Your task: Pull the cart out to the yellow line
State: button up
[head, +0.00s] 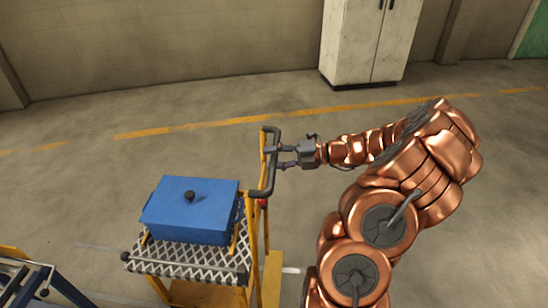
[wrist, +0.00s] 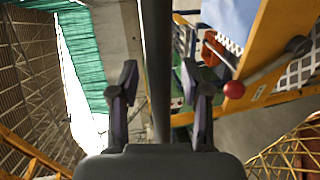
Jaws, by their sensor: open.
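The cart (head: 185,263) is a yellow frame with a metal mesh top, at the lower left of the head view. Its dark bar handle (head: 271,175) rises on the right side. My gripper (head: 284,157) is open at the handle, coming from the right. In the wrist view the dark handle bar (wrist: 156,40) runs between the two spread fingers of my gripper (wrist: 160,88), with gaps on both sides. The worn yellow line (head: 190,127) crosses the floor behind the cart. A red ball knob (wrist: 234,89) sits on a lever beside the handle.
A blue lidded box (head: 190,208) rests on the cart top. A white cabinet (head: 365,42) stands against the back wall. Another frame with yellow and dark parts (head: 28,275) is at the lower left. The floor between cart and yellow line is clear.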

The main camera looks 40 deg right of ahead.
jog(key=shift+c, duration=0.2)
grip_shut()
dwell(0.4)
